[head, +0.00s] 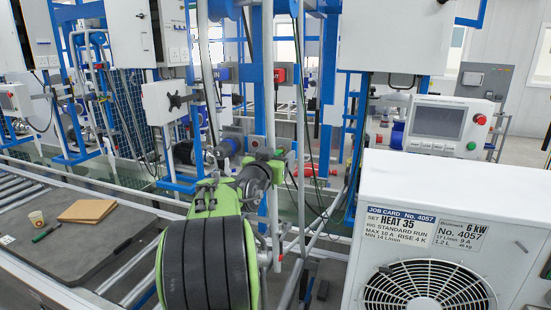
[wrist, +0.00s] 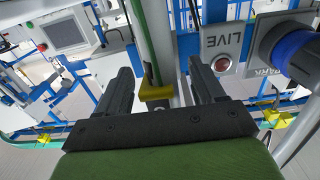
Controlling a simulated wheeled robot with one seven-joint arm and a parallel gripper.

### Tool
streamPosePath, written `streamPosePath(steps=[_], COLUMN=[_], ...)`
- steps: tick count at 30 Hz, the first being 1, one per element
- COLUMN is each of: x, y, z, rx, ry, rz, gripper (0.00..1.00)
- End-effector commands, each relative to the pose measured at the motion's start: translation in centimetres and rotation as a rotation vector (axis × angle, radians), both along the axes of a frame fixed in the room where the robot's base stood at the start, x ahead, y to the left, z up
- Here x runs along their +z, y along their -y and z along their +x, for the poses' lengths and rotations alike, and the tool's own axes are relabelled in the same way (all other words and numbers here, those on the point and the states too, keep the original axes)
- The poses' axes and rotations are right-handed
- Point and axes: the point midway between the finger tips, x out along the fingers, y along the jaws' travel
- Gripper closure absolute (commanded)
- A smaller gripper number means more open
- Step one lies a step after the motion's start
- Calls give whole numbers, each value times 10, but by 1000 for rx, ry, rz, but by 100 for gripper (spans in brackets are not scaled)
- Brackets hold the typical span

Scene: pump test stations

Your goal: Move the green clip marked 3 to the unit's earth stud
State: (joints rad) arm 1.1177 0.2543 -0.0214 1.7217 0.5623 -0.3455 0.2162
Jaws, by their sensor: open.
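My gripper (wrist: 160,67) is open in the wrist view, with its two dark fingers apart. A yellow block (wrist: 157,92) lies between the fingers, beside a pale upright post and a green strip (wrist: 152,35); I cannot tell whether it touches a finger. No number 3 can be read, so I cannot pick out the green clip for certain. In the head view, my green and black arm reaches towards the post, and its end is small there. The unit is a white box (head: 459,190) with a fan and a job card No. 4057. I cannot make out its earth stud.
A panel marked LIVE (wrist: 222,45) with a red lamp and a blue knob (wrist: 300,52) marked PARK are close right of the fingers. A control box with a screen (head: 437,124) stands behind the unit.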

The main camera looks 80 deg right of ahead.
Motion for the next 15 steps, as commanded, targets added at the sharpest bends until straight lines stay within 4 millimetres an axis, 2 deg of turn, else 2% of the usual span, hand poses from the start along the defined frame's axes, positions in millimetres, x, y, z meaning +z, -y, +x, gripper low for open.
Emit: streamPosePath(steps=[15], x=[0], y=[0], z=[0], rx=[0], ry=[0], rz=[0], gripper=[32])
